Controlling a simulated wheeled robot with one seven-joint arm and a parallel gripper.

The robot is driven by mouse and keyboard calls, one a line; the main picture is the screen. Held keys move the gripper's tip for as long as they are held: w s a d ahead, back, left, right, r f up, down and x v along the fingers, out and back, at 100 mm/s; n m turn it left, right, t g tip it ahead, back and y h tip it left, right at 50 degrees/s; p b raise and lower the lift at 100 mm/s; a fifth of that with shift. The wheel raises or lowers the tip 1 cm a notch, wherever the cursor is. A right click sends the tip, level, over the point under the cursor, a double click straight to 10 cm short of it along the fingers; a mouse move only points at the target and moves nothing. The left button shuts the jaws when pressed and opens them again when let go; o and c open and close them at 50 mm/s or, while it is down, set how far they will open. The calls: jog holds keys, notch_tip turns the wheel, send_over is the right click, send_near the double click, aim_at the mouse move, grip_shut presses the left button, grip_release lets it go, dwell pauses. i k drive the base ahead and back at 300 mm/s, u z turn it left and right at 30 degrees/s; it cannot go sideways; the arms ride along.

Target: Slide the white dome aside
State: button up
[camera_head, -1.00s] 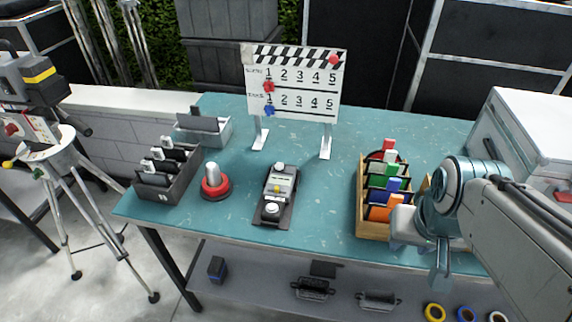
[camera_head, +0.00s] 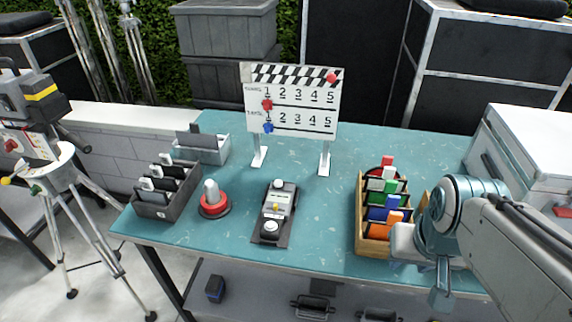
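A white dome (camera_head: 270,227) sits on the near end of a dark grey handheld meter (camera_head: 262,240). The meter lies flat on the teal table, with a small display and a yellow button in its middle. My gripper (camera_head: 441,297) hangs at the right, by the table's front edge and below the wooden box. It is well apart from the dome, and its finger opening is too small and turned to make out.
A wooden box (camera_head: 360,222) of coloured cards stands between the meter and my arm. A red-based silver knob (camera_head: 211,199) and a dark divided tray (camera_head: 150,208) are left of the meter. A clapperboard (camera_head: 292,102) stands behind. The table is clear around the meter.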

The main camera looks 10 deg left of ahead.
aim_at(278, 184)
jog(key=k, duration=0.6)
jog(key=u, duration=0.9)
jog(key=i, duration=1.1)
jog(key=z, duration=0.3)
